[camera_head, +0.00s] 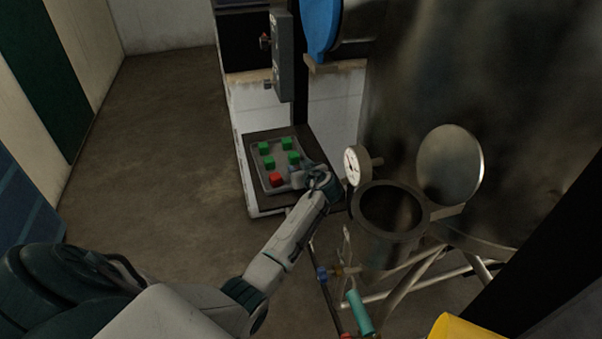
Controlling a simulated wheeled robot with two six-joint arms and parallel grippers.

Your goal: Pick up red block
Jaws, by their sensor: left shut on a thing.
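A red block (276,180) is at the near left part of a grey tray (254,170). Several green blocks (269,162) sit on the tray behind it. My left gripper (291,181) reaches in from the right side of the tray and is shut on the red block at its right side. The fingertips are small in the picture, and the block's right side is partly hidden by them. I cannot tell whether the block touches the tray. My right gripper is not in view.
The tray rests on a dark platform (252,197) with a white base. A pressure gauge (352,166) and an open round metal port (391,209) are close right of my left wrist. A grey box (282,57) hangs behind. Floor (165,150) on the left is clear.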

